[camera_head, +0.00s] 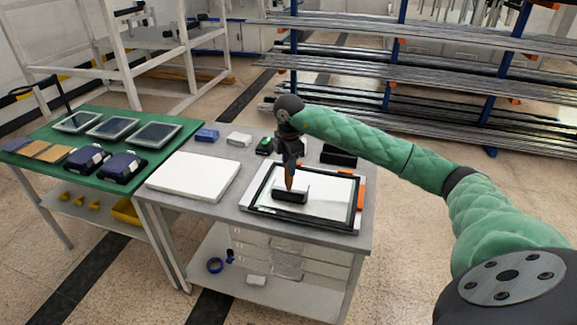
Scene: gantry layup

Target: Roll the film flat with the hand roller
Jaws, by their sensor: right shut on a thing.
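A framed panel (341,226) with a black border lies on the grey table, its pale, glossy surface carrying what looks like the film (327,192); I cannot make out the film's edges. The hand roller (291,197) has a dark roll that sits low over the left-centre part of the panel, seemingly touching it. My right gripper (290,177) points down above the roll and is shut on the roller, whose grip is mostly hidden by the fingers. My left gripper is not in view.
A white slab (194,177) lies left of the panel. Blue, white and black small items stand along the table's back. A green table (92,143) on the left holds framed panels and dark cases. Metal racks (440,60) stand behind.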

